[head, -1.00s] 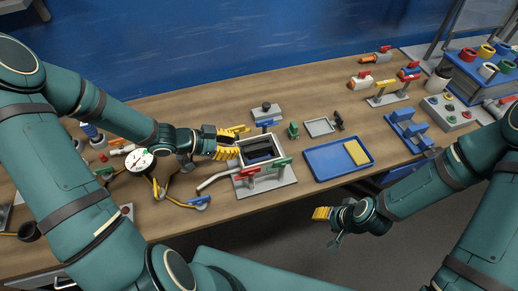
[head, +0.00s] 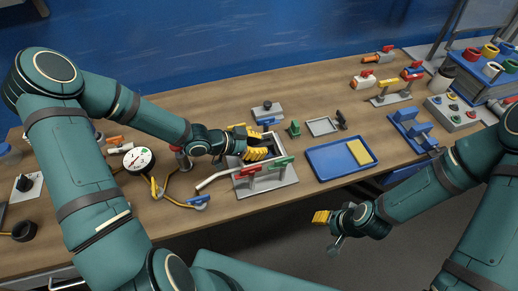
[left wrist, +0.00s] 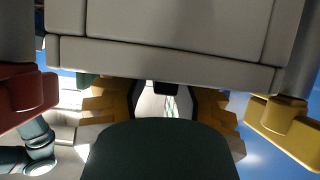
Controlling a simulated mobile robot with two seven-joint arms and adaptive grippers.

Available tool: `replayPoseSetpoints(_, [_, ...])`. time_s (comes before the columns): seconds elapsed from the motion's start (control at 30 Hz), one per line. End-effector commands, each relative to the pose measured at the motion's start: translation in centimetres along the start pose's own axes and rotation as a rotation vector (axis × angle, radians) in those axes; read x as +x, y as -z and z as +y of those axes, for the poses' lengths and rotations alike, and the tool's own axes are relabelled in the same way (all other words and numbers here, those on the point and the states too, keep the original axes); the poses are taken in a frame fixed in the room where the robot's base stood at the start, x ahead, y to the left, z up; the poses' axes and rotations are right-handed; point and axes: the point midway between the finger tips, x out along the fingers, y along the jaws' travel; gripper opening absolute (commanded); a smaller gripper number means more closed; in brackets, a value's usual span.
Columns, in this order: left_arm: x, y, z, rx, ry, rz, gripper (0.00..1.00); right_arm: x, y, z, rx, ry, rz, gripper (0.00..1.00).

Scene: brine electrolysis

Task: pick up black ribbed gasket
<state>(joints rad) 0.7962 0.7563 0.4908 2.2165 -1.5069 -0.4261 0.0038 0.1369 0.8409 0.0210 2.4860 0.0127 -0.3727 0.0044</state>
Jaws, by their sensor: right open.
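The grey clamp fixture (head: 270,183) stands mid-table, with red, green, blue and yellow handles. A black piece (head: 274,150), which looks like the gasket, lies inside its frame, mostly hidden by my left gripper; its ribs cannot be made out. My left gripper (head: 257,144) is over the fixture's frame, its yellow fingers apart. In the left wrist view the fingers of the left gripper (left wrist: 163,103) stand apart below a close grey wall; I cannot tell whether they touch the black piece. My right gripper (head: 322,217) is open and empty, off the table's front edge.
A blue tray (head: 325,177) with a yellow block (head: 360,152) lies right of the fixture. A dial gauge (head: 138,160) and a bent pipe stand to its left. A black ring (head: 25,231) lies front left.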

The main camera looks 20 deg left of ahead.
Motion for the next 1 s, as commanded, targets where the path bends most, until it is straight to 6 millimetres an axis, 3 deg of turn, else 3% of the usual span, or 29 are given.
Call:
replayPoseSetpoints(0.07, [0.0,0.0,0.1,-0.001,-0.002,-0.001,0.23,0.0,0.0,0.0,0.0,0.0,0.0,0.47])
replayPoseSetpoints(0.13, [0.0,0.0,0.1,-0.001,-0.002,-0.001,0.0,0.0,0.0,0.0,0.0,0.0,0.0,0.47])
replayPoseSetpoints(0.57, [-0.2,0.3,0.1,0.0,-0.001,-0.001,0.0,-0.2,0.0,-0.1,-0.001,0.001,0.0,0.47])
replayPoseSetpoints(1.0, [-3.9,7.1,0.0,0.005,0.0,-0.001,0.0,-2.8,0.3,-0.9,-0.001,0.006,0.0,0.47])
